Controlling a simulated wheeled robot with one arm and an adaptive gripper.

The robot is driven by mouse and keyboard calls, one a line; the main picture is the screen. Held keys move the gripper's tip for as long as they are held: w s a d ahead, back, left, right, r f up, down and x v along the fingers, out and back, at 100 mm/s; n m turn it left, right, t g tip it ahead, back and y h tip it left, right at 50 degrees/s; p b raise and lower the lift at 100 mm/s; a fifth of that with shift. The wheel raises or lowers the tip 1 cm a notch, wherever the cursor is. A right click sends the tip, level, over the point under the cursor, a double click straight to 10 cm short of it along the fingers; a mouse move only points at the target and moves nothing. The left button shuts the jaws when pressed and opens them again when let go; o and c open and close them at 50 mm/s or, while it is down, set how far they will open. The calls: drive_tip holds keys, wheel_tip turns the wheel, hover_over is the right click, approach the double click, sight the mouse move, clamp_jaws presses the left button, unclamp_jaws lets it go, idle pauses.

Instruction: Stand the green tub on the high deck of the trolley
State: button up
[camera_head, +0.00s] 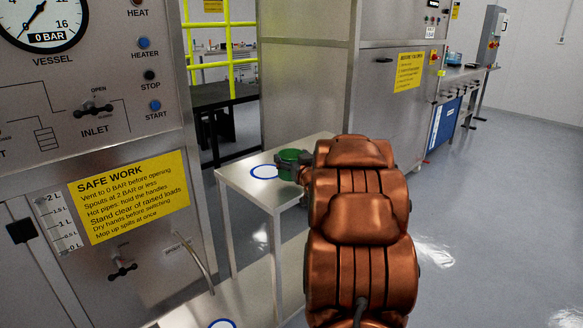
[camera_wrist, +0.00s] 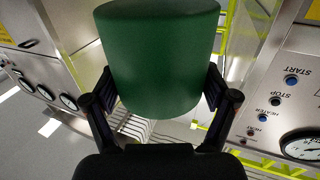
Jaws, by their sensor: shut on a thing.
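The green tub (camera_head: 290,158) is in my gripper (camera_head: 288,172), over the high deck of the trolley (camera_head: 238,183) in the head view. The deck is a pale flat top with a blue ring (camera_head: 264,172) marked on it, and the tub is to the right of this ring. In the wrist view the tub (camera_wrist: 158,60) fills the upper middle, with the two fingers of my gripper (camera_wrist: 160,95) on either side of it. My arm hides part of the deck's right side. I cannot tell whether the tub's base touches the deck.
A lower deck (camera_head: 255,300) bears another blue ring (camera_head: 222,323). The vessel panel (camera_head: 80,90) with a gauge, knobs and a yellow sign stands close on the left. A steel cabinet (camera_head: 305,80) stands behind the trolley. Grey floor (camera_head: 480,200) is open on the right.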

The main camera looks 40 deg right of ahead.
drive_tip(key=shift+f, duration=1.35)
drive_tip(key=shift+f, duration=0.1)
drive_tip(key=o, duration=1.6)
drive_tip(key=shift+f, duration=0.1)
drive_tip(key=shift+o, duration=0.2)
drive_tip(key=shift+s+a, duration=0.1)
drive_tip(key=b+v, duration=0.1)
drive_tip(key=v, duration=1)
drive_tip(key=shift+s+a+b, duration=0.2)
drive_tip(key=shift+s+b, duration=0.15)
drive_tip(key=shift+b, duration=0.05)
